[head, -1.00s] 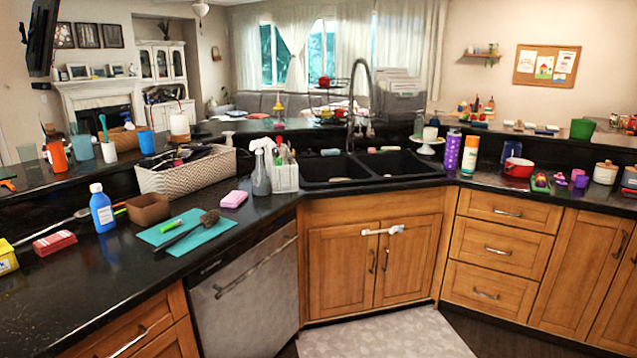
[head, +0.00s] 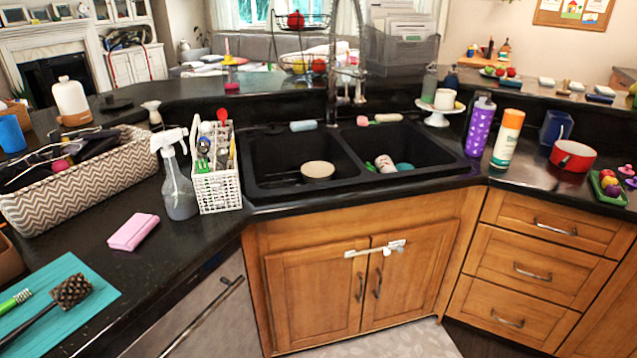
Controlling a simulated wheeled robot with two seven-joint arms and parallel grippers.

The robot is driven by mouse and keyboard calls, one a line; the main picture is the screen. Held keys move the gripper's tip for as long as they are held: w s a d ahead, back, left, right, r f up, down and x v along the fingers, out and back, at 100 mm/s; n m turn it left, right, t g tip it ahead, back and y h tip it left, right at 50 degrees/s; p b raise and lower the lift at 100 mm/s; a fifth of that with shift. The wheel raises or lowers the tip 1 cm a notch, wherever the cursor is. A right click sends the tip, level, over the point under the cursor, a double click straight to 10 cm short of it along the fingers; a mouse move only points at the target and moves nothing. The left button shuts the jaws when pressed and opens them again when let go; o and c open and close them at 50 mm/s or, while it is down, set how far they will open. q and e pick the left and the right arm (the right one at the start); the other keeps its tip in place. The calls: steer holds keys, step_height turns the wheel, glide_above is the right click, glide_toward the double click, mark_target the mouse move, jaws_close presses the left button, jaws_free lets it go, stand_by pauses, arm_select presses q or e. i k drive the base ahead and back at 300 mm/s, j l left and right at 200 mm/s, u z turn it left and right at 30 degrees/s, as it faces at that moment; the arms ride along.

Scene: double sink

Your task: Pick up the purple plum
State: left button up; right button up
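A small round purple fruit, which looks like the plum (head: 613,191), lies in a green tray (head: 598,192) on the counter at the right edge of the head view. Other small round fruits lie beside it in the tray, one of them reddish. The plum is small in the picture, so its exact outline is hard to tell. Neither of my grippers is in view.
A red pot (head: 572,157) stands just behind and left of the tray. An orange-and-white bottle (head: 507,139) and a purple bottle (head: 480,125) stand further left. The double sink (head: 262,170) is in the middle. Cabinet drawers (head: 541,270) face the floor below.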

mark_target(612, 191)
steer(key=l+z, duration=0.15)
steer(key=z, duration=1.35)
steer(key=i+l, duration=0.2)
